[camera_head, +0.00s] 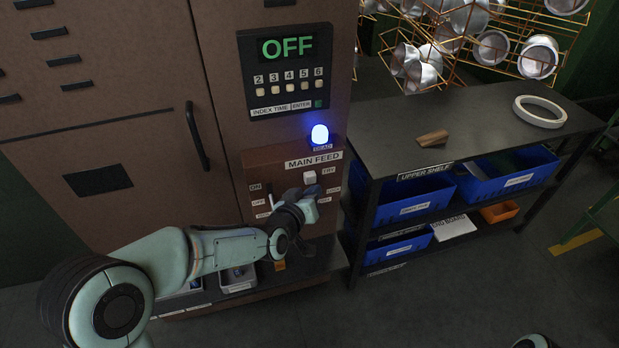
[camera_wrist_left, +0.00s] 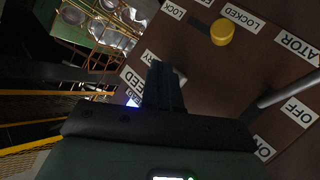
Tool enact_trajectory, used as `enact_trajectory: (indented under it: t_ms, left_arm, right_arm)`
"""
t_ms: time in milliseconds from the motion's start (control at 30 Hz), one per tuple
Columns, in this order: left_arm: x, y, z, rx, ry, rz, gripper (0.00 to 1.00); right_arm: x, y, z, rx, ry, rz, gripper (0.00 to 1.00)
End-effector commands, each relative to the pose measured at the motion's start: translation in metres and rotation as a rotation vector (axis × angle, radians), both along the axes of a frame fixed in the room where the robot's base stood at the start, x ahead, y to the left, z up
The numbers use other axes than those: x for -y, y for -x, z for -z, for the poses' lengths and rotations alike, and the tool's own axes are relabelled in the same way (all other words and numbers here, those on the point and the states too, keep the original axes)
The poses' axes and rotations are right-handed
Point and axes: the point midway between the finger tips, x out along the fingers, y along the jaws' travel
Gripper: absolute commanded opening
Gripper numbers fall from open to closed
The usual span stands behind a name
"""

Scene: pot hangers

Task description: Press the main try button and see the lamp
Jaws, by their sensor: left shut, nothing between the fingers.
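The brown MAIN FEED panel (camera_head: 275,160) is on the front of a cabinet. A lamp (camera_head: 320,135) on top of it glows blue; its glow also shows in the left wrist view (camera_wrist_left: 132,101). My left gripper (camera_head: 308,208) is shut and empty, in front of the panel just below that button. In the left wrist view its closed fingers (camera_wrist_left: 163,86) cover part of the panel beside the FEED label. I cannot tell whether they touch anything. My right gripper is out of view.
A display (camera_head: 285,47) above reads OFF. The panel has a dark lever (camera_head: 269,194) and a yellow knob (camera_wrist_left: 222,32) by a LOCKED label. A dark shelf unit (camera_head: 440,115) with blue bins stands at right. Wire racks with metal pots are behind it.

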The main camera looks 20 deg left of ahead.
Motion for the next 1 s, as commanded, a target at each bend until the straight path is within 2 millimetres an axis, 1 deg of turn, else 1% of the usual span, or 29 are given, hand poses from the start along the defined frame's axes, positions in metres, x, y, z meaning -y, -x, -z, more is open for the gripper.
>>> enact_trajectory:
  t_ms: [233,800,1000]
  left_arm:
    - [0.002,0.002,0.0,0.0,0.0,0.001,0.0]
    - [0.031,0.046,0.0,0.0,0.001,0.001,0.0]
    - [0.034,0.05,0.0,-0.001,-0.001,0.001,0.0]
  right_arm:
    - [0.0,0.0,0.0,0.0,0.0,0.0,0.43]
    - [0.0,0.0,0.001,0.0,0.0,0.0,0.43]
    - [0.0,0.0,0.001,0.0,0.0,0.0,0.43]
